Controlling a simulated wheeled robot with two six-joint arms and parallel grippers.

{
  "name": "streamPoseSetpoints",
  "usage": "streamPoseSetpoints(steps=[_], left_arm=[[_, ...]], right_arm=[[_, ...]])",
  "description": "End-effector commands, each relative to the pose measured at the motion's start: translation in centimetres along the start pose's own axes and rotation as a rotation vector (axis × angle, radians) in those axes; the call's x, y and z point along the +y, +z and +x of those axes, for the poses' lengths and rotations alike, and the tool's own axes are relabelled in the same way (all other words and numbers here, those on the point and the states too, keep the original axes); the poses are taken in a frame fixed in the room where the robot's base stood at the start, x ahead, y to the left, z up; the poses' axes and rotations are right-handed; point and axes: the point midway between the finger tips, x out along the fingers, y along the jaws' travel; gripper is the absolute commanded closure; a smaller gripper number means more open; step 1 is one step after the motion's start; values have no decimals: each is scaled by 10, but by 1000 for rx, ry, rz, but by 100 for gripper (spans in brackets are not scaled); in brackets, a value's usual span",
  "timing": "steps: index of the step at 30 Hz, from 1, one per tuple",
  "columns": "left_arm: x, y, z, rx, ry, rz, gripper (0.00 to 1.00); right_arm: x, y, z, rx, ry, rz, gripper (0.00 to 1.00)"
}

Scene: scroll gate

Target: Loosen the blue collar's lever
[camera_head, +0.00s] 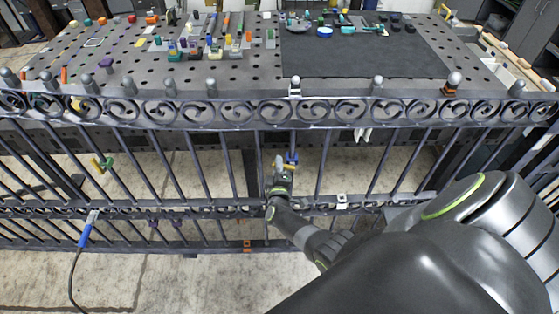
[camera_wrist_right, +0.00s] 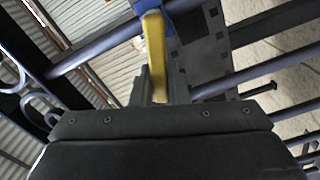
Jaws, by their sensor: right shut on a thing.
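The blue collar (camera_head: 292,158) sits on an upright bar of the scroll gate (camera_head: 205,107), right of the middle of the head view. In the right wrist view, part of the blue collar (camera_wrist_right: 145,5) shows at the top edge, with its yellow lever (camera_wrist_right: 155,50) reaching down from it. My right gripper (camera_head: 281,170) is at the collar, in front of the gate. Its jaws (camera_wrist_right: 160,85) are shut on the yellow lever, which stands between the fingers. The gripper body hides the lever's lower end. My left gripper is not in view.
A green collar with a yellow lever (camera_head: 103,164) is on a bar at the left. A blue-handled tool (camera_head: 86,232) with a cable hangs on the lower rail. Behind the gate stands a perforated table (camera_head: 140,70) with many small parts. Close bars flank my right gripper.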

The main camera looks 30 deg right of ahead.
Motion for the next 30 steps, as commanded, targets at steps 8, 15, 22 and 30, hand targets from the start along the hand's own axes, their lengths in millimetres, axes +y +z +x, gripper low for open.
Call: streamPoseSetpoints(steps=[8,15,22,30], left_arm=[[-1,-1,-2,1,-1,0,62],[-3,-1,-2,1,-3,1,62],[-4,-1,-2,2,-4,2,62],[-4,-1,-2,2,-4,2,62]], right_arm=[[-6,0,1,1,4,-138,100],[-8,0,1,0,5,-186,100],[-8,1,1,0,5,-195,100],[-8,1,1,0,5,-195,77]])
